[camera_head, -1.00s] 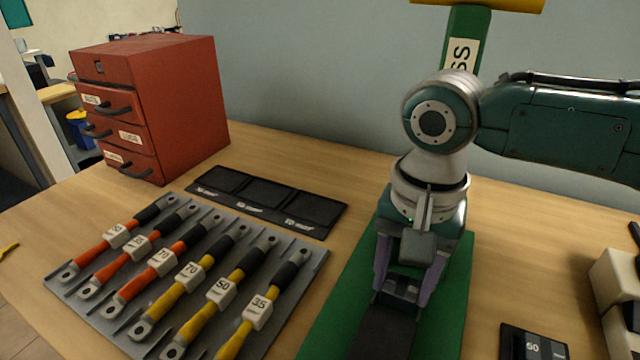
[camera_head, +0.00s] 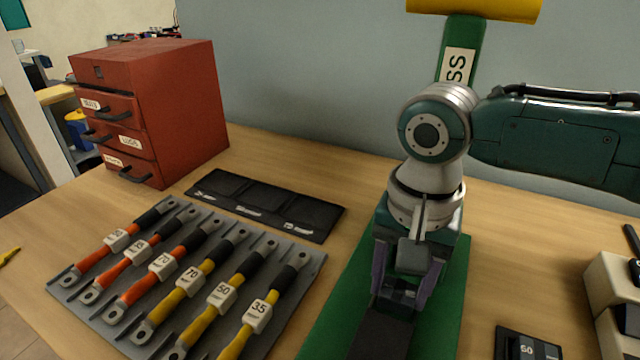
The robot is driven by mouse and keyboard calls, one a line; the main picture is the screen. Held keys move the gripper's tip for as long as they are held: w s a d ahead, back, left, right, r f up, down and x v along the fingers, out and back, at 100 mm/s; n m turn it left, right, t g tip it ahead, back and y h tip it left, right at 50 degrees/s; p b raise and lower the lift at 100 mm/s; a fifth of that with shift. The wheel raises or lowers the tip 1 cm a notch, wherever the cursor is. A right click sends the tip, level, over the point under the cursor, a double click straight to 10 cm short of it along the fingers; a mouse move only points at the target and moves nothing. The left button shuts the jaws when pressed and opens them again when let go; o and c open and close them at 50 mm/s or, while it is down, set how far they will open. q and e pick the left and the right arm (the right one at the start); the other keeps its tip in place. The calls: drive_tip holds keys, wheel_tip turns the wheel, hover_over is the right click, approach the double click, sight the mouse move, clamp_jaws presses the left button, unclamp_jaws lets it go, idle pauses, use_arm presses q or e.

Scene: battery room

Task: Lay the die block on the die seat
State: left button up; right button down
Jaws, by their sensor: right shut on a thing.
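My right gripper (camera_head: 402,290) reaches down over the green press base (camera_head: 336,318). It is shut on a small dark block (camera_head: 399,291), likely the die block, mostly hidden between the purple fingers. A dark strip (camera_head: 381,335) on the green base lies just in front of and below the fingers; it may belong to the die seat. I cannot tell whether the block touches it. My left gripper is not in view.
A grey rack (camera_head: 290,299) of orange and yellow cable lugs lies left of the press. A black tray (camera_head: 265,204) with three recesses lies behind it. A red drawer cabinet (camera_head: 180,105) stands at back left. A black holder marked 50 (camera_head: 527,347) lies at front right.

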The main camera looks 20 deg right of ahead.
idle(0.4)
drive_tip(key=shift+f+b, duration=0.3)
drive_tip(key=shift+f, duration=0.25)
drive_tip(key=shift+c, duration=0.9)
unclamp_jaws()
